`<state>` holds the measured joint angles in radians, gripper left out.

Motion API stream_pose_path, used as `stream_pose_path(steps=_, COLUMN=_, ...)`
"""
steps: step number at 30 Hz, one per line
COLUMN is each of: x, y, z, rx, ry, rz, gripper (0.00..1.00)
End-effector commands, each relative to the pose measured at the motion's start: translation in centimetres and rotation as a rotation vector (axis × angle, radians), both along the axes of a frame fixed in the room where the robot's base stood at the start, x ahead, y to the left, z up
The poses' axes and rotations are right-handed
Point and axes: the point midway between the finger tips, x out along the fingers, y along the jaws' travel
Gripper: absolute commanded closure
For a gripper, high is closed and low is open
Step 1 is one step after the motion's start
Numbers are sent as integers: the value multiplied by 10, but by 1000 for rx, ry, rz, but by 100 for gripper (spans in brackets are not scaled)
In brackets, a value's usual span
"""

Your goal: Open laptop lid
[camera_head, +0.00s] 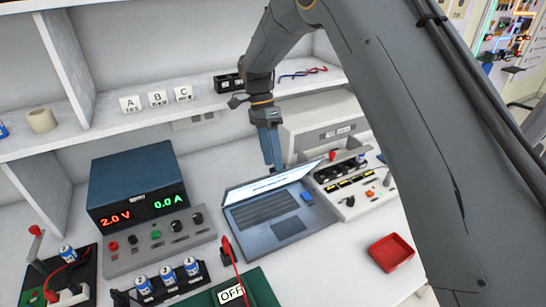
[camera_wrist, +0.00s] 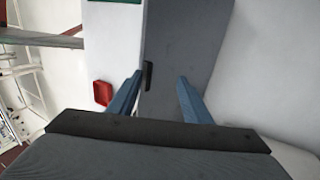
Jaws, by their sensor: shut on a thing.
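The grey laptop (camera_head: 262,212) stands on the white bench in the head view, with its keyboard and touchpad showing. Its lid (camera_head: 268,184) is raised, and the lit screen is seen at a shallow angle. My gripper (camera_head: 273,163) points down at the lid's top edge from behind and is shut on the lid. In the wrist view, the two blue fingers of my gripper (camera_wrist: 160,92) stand on either side of a grey surface, with a gap between them. The exact contact at the fingertips is hard to see.
A power supply (camera_head: 140,190) stands left of the laptop. A white instrument (camera_head: 325,125) and a control panel (camera_head: 355,190) stand behind and to the right. A red tray (camera_head: 390,252) lies at front right. A red probe (camera_head: 227,248) is close to the laptop's front left.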

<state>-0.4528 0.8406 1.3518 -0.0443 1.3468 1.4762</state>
Motion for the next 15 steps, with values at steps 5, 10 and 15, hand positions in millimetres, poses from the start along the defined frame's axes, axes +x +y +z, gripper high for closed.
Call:
stream_pose_path(steps=5, x=7, y=5, z=8, rx=7, ry=-11, rz=2, gripper=73)
stream_pose_path(steps=10, x=16, y=9, z=34, rx=5, ry=-10, rz=0, gripper=73)
stream_pose_path(steps=15, x=23, y=13, z=58, rx=4, ry=-7, rz=-1, gripper=73)
